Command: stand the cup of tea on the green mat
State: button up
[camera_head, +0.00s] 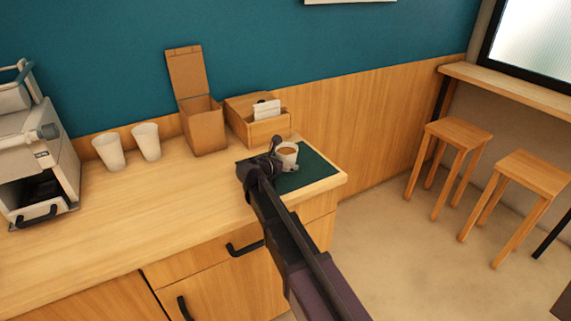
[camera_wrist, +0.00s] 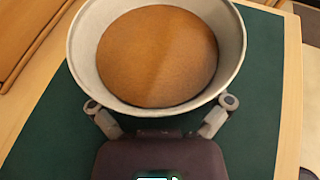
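The cup of tea (camera_head: 288,152) is white-grey and upright, filled with brown tea. It is at the green mat (camera_head: 318,172) on the counter's right end; whether its base touches the mat or is just above it I cannot tell. In the wrist view the cup (camera_wrist: 234,52) fills the top middle, with the mat (camera_wrist: 255,130) beneath and around it. My gripper (camera_head: 283,156) reaches the cup from the front left.
Two white cups (camera_head: 109,152) (camera_head: 146,142) stand toward the back left, near a coffee machine (camera_head: 37,145). An open cardboard box (camera_head: 203,128) and a wooden holder (camera_head: 268,130) stand behind the mat. The counter's right edge is close to the mat. The counter's middle is clear.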

jog(key=shift+r, duration=0.15)
jog(key=shift+s+a+r+p, duration=0.1)
jog(key=shift+s+r+p, duration=0.1)
jog(key=shift+p, duration=0.1)
jog(key=p+v, duration=0.4)
jog(key=v, duration=0.7)
jog(key=shift+s+a, duration=0.2)
jog(key=shift+a, duration=0.05)
dwell(1.2)
